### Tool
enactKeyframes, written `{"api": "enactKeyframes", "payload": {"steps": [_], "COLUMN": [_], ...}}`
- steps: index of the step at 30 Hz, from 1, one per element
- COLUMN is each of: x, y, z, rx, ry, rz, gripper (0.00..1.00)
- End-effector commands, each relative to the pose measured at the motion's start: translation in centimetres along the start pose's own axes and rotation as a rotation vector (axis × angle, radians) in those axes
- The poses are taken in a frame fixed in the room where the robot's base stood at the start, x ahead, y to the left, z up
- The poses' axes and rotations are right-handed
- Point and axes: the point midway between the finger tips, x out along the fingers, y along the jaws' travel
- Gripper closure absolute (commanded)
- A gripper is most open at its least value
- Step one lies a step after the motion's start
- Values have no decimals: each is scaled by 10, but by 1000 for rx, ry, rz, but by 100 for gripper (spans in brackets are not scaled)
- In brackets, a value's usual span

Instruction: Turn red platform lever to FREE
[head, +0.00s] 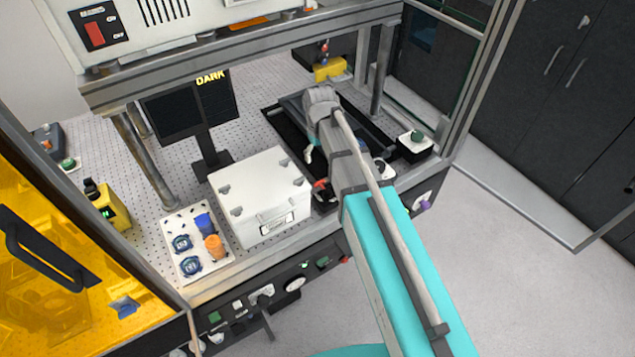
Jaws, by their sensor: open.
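A small red part (320,184), which looks like the red platform lever, shows just right of the white box (262,200), at the front of the bench. My arm covers much of the area around it, so its setting and any FREE mark cannot be read. My arm reaches in from the lower right over the bench. My gripper (309,154) is mostly hidden by my own wrist; only a small part shows above the red part. It is open, and I see nothing held in it. Whether it touches the lever cannot be told.
A white tray (178,252) with blue and orange items stands left of the box. A dark monitor (190,110) stands behind it. A frame post (381,70) and overhead beam border the space.

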Motion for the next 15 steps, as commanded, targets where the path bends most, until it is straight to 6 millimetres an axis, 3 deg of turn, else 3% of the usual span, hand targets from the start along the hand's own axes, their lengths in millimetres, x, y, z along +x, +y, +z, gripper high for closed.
{"api": "enactKeyframes", "payload": {"steps": [15], "x": [43], "y": [-1], "z": [0], "rx": [-1], "ry": [0], "rz": [0], "gripper": [9]}}
